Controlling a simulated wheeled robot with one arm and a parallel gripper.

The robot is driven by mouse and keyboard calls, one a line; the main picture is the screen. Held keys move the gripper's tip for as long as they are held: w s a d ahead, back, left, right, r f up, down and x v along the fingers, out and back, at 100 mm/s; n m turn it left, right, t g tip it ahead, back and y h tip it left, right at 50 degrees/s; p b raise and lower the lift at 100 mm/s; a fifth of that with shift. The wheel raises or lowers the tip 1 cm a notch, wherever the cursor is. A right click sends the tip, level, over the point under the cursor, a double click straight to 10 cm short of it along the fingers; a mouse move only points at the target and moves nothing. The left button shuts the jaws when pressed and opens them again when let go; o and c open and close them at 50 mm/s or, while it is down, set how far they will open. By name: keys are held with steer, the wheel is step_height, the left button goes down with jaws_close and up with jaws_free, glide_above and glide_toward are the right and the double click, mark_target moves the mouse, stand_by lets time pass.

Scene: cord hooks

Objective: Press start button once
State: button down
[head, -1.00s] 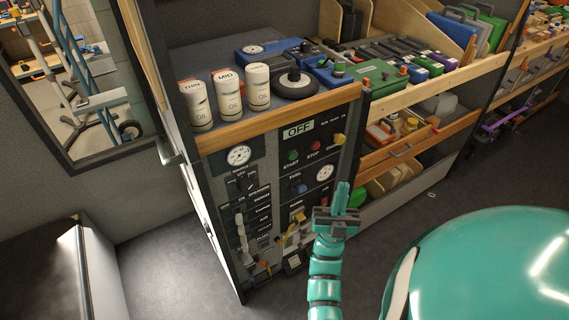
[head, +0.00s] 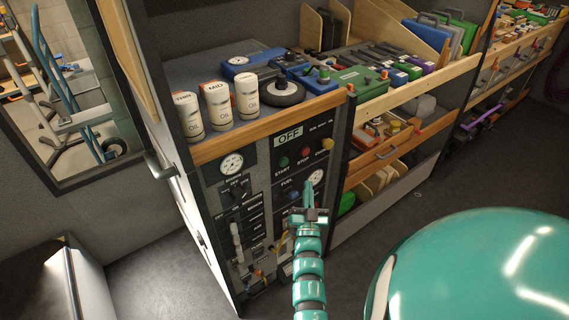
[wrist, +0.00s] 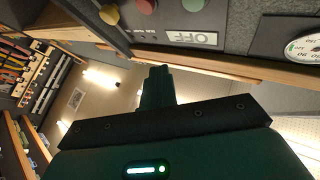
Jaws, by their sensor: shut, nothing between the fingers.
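The green START button (head: 283,162) is on the dark control panel, left of the red STOP button (head: 306,152) and below the OFF display (head: 288,137). In the wrist view the green button (wrist: 193,4) is cut by the top edge, and the OFF display (wrist: 190,37) appears upside down. My gripper (head: 308,186) is shut and empty. In the head view its tips are below and right of the START button, by the right-hand gauge. In the wrist view my fingers (wrist: 157,72) are below the display, and no contact with the button shows.
A yellow button (head: 327,144) sits right of STOP. Switches, a left gauge (head: 231,163) and cables cover the panel below. A wooden shelf edge (head: 270,124) runs above it, with oil cans (head: 218,105) on top. Shelves with drawers are to the right.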

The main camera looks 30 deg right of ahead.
steer(key=b, duration=0.2)
glide_toward(288, 159)
steer(key=shift+s+d+r+x, duration=0.1)
steer(key=shift+x, duration=0.7)
steer(key=shift+s+d+r+x, duration=0.1)
steer(key=shift+s+x, duration=0.05)
steer(key=shift+x, duration=0.65)
steer(key=shift+s+d+r+x, duration=0.1)
steer(key=shift+x, duration=0.7)
steer(key=shift+w+b, duration=0.1)
steer(key=shift+b, duration=0.3)
steer(key=shift+w+b, duration=0.3)
steer(key=shift+w+b, duration=0.4)
stand_by(0.5)
steer(key=shift+s, duration=0.8)
steer(key=shift+s, duration=0.15)
